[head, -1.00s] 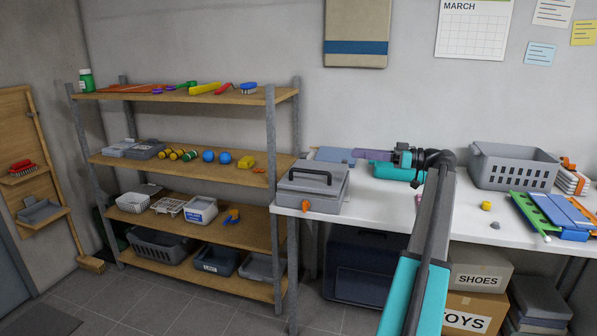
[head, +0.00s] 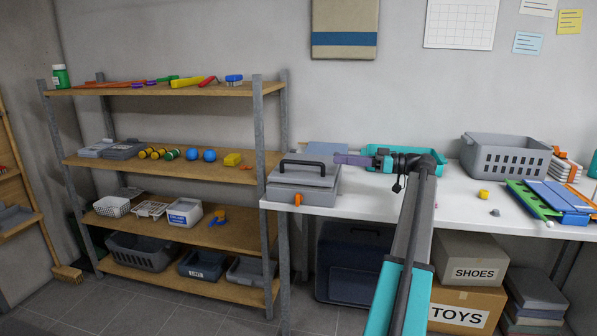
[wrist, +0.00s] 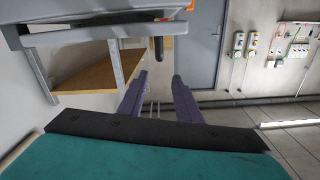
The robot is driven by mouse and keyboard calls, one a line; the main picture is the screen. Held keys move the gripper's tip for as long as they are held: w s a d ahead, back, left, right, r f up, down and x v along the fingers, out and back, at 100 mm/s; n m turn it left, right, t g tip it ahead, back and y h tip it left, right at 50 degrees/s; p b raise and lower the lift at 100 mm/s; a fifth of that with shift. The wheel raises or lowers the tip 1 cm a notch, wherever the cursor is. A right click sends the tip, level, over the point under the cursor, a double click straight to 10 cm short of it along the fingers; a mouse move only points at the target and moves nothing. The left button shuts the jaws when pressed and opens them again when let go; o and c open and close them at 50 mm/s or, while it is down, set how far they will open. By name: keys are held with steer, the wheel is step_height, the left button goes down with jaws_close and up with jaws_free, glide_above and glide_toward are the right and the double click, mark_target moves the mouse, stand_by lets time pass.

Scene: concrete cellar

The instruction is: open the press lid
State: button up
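The press (head: 303,195) is a grey box at the left end of the white table. Its lid (head: 318,180) is down, with a black arched handle (head: 303,160) on top. An orange lever (head: 298,200) is at the front. A dark upright piece (wrist: 158,49), which looks like part of the handle, shows beyond the fingertips.
A teal tray (head: 430,153) lies behind my wrist. A grey basket (head: 505,158) stands farther right. A wooden shelf rack (head: 185,163) stands close to the press's left.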

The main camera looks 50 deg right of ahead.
step_height(320, 180, down, 2)
steer(key=shift+w+f+b, duration=0.1)
steer(key=shift+f+b, duration=0.1)
steer(key=shift+b, duration=0.5)
steer(key=shift+w+a, duration=0.1)
steer(key=shift+a, duration=0.05)
steer(key=b, duration=0.1)
glide_toward(287, 161)
steer(key=shift+d+f+x, duration=0.1)
steer(key=shift+d+x, duration=0.05)
steer(key=shift+x, duration=1.15)
steer(key=shift+d+f+x, duration=0.1)
steer(key=shift+d+x, duration=0.1)
steer(key=shift+x, duration=1.1)
steer(key=shift+w, duration=0.2)
jaws_close()
